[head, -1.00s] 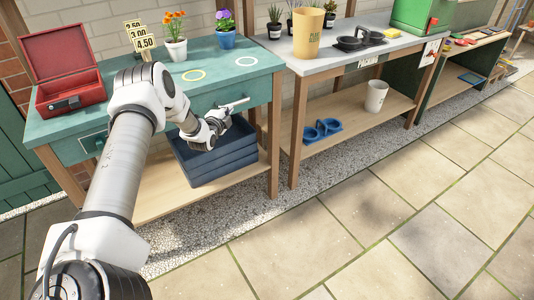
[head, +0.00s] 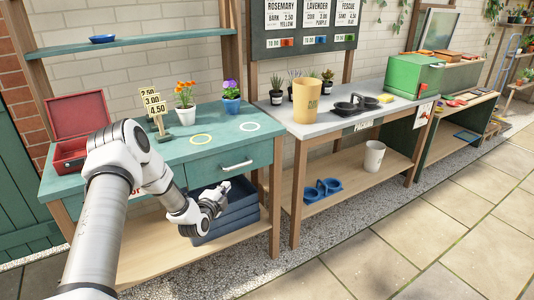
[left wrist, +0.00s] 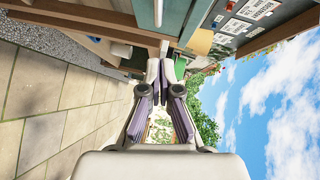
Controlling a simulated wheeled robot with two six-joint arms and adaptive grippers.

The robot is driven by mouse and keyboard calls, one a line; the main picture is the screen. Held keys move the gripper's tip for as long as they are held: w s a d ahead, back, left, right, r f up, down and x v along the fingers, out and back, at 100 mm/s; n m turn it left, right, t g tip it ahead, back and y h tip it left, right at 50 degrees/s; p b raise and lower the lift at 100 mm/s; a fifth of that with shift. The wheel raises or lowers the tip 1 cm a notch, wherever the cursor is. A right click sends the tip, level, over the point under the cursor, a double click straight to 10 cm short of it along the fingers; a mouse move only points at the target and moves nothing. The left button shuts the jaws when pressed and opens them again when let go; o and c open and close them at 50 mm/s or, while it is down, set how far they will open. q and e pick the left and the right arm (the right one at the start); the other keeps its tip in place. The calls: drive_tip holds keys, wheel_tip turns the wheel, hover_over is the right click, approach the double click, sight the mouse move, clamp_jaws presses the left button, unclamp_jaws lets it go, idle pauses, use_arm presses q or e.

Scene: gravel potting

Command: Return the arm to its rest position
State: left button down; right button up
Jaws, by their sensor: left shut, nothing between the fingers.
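My left arm comes in from the left in the head view. Its gripper (head: 217,197) hangs in front of the teal table, below the drawer handle and in front of the dark blue crates (head: 240,222). In the left wrist view the gripper (left wrist: 153,68) has its fingertips together with nothing between them. It holds no object. The drawer (head: 240,172) of the teal table looks closed, and its handle shows just above the gripper. My right gripper is in neither view.
The teal table (head: 222,130) carries an open red box (head: 78,128), price signs (head: 152,103) and two potted flowers. A grey table (head: 340,105) to the right holds a tan container (head: 306,98), a black twin holder and a green box. The paved floor (head: 400,245) in front is clear.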

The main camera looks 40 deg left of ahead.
use_arm(q)
drive_tip(key=w+d+f+m+g+h+p, duration=0.1)
drive_tip(key=d+f+m+g+h+p, duration=0.25)
drive_tip(key=d, duration=1.05)
drive_tip(key=s+d+f+g+h, duration=0.25)
drive_tip(key=s+d+f, duration=0.4)
drive_tip(key=d, duration=0.45)
drive_tip(key=s+d+f+n+g, duration=0.1)
drive_tip(key=s+d+n+g, duration=0.2)
drive_tip(key=s, duration=0.6)
drive_tip(key=s+d+f+n+g, duration=0.2)
drive_tip(key=s+d+n+g, duration=0.1)
drive_tip(key=s+n, duration=0.5)
drive_tip(key=s+d+f+n+g, duration=0.1)
drive_tip(key=s+n, duration=0.4)
drive_tip(key=s, duration=0.7)
drive_tip(key=shift+d+f+g, duration=0.4)
drive_tip(key=shift+d+g, duration=0.5)
drive_tip(key=shift+g, duration=0.3)
